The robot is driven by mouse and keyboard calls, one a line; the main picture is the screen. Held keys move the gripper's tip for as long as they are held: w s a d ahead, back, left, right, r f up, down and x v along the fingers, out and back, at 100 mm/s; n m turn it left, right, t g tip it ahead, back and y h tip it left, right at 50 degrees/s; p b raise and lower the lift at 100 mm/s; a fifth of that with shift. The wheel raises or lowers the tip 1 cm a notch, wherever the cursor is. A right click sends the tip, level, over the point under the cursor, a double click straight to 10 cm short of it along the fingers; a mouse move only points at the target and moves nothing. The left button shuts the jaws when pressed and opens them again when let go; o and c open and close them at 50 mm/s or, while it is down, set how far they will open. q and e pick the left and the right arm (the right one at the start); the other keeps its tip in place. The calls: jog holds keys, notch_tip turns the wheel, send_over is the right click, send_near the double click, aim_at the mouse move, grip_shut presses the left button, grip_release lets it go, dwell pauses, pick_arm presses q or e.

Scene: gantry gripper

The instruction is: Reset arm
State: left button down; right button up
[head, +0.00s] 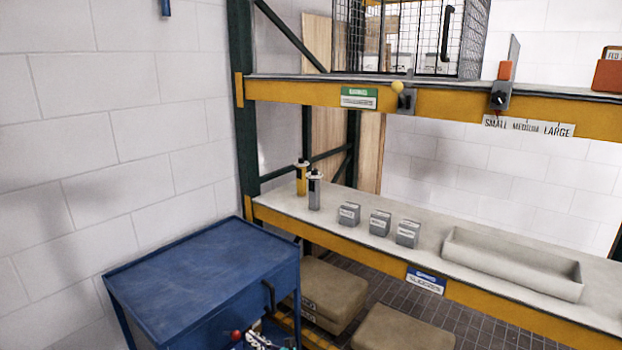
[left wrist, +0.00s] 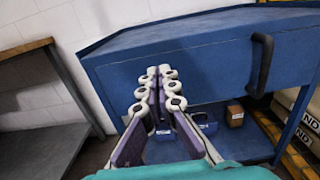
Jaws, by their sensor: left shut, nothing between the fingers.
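My left gripper (left wrist: 160,72) shows in the left wrist view with its pale-ringed fingers together and nothing between them. It points toward the front of a blue workbench (left wrist: 200,62) with a dark handle (left wrist: 262,64) to the right of the fingers. In the head view only a small part of this gripper (head: 258,341) shows at the bottom edge, in front of the blue workbench (head: 195,275). My right gripper is in neither view.
A yellow-edged shelf rack (head: 400,272) stands right of the workbench. It holds two small bottles (head: 308,187), three grey blocks (head: 379,222) and a pale tray (head: 510,262). A wire cage (head: 410,35) sits above. Another table (left wrist: 30,60) stands left in the wrist view.

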pick_arm(q)
jog(key=s+a+r+n+g+h, duration=0.2)
jog(key=s+a+r+n+h, duration=0.1)
jog(key=s+r+n, duration=0.25)
jog(key=s+a+r+n+g+h, duration=0.2)
jog(key=s+a+r+n+h, duration=0.2)
jog(key=r+n, duration=0.25)
jog(key=s+d+r+n+h, duration=0.1)
jog(key=s+d+n+h, duration=0.2)
jog(key=s, duration=0.9)
jog(key=s+d+n+h, duration=0.3)
jog(key=s+n+h, duration=0.1)
jog(key=s+n, duration=0.6)
jog(key=s, duration=0.2)
jog(key=shift+s+d+r, duration=0.15)
jog(key=shift+s+r, duration=0.2)
